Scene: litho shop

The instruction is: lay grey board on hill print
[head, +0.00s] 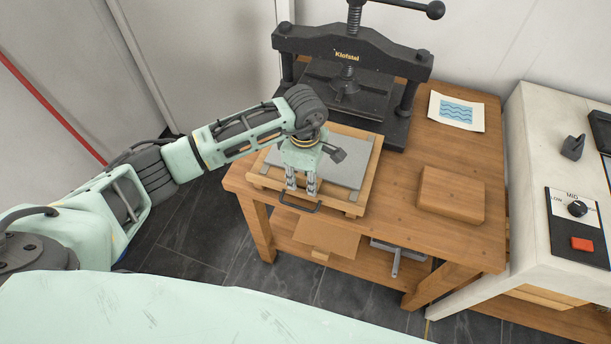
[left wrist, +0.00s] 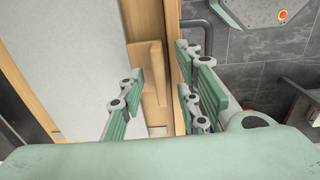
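The grey board (head: 343,173) lies flat on a wooden tray (head: 355,205) in front of the black press. The board also fills the left of the left wrist view (left wrist: 65,70). No hill print shows; whether one is under the board I cannot tell. My left gripper (head: 301,190) points down at the tray's front edge, above the dark handle (head: 299,208). In the left wrist view its fingers (left wrist: 165,95) are apart, with the tray edge and a small wooden block (left wrist: 152,75) seen between them; nothing is held. My right gripper is out of view.
The black screw press (head: 346,95) stands behind the tray. A wave print (head: 457,111) and a flat wooden block (head: 450,194) lie on the table's right. A white cabinet with a control panel (head: 578,226) stands further right. The table between block and print is clear.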

